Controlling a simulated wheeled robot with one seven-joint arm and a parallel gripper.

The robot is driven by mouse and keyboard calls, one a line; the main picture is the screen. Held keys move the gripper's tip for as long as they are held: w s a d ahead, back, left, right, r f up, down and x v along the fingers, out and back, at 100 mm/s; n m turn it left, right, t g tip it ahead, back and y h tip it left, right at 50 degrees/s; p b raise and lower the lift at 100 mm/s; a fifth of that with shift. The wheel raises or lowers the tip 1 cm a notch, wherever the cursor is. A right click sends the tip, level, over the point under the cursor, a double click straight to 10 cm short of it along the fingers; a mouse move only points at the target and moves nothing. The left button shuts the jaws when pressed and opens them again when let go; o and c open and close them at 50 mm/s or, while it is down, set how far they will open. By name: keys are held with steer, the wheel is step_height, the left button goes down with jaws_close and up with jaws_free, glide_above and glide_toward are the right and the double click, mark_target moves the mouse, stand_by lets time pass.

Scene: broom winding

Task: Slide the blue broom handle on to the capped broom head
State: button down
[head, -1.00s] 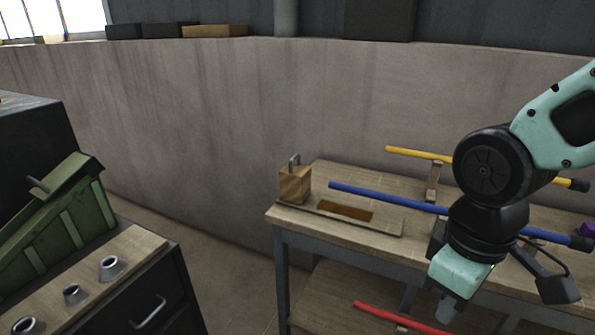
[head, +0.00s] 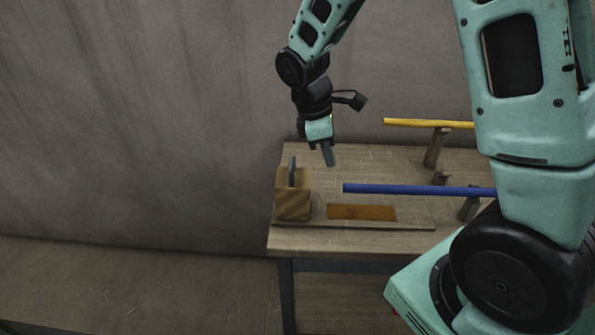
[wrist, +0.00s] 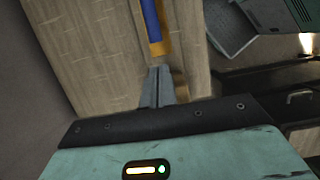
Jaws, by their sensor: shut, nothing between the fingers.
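The blue broom handle (head: 420,189) lies level over the table, held up on a wooden support, its left end free. A wooden block with an upright grey metal piece (head: 293,195) stands at the table's left end; it may be the capped broom head, but I see no bristles. A gap separates it from the handle's left end. My gripper (head: 328,160) is shut and empty, pointing down above the table, between the block and the handle's end in the picture. In the wrist view the blue handle (wrist: 151,20) shows beyond the shut fingers (wrist: 157,92).
The table (head: 360,160) carries a low board with a brown inset (head: 362,212). A yellow handle (head: 428,123) rests on a support (head: 436,148) behind. My own arm hides the right side. The wall (head: 130,130) is close behind; floor at left is clear.

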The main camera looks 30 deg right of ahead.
mark_target(361, 184)
steer(key=x, duration=1)
steer(key=shift+w+d, duration=0.1)
steer(key=shift+w, duration=0.2)
steer(key=shift+s+d+p, duration=0.15)
steer(key=shift+s+d, duration=0.4)
steer(key=shift+d, duration=0.3)
steer(key=shift+s+d+p, duration=0.2)
steer(key=shift+s+d, duration=0.4)
steer(key=shift+d, duration=0.25)
steer(key=shift+s+d+p, duration=0.15)
steer(key=shift+s+d, duration=0.4)
steer(key=shift+d, duration=0.3)
steer(key=shift+r, duration=0.15)
steer(key=p+v, duration=0.9)
steer(key=shift+w+a+r, duration=0.1)
steer(key=shift+a+r, duration=0.1)
steer(key=shift+r, duration=0.15)
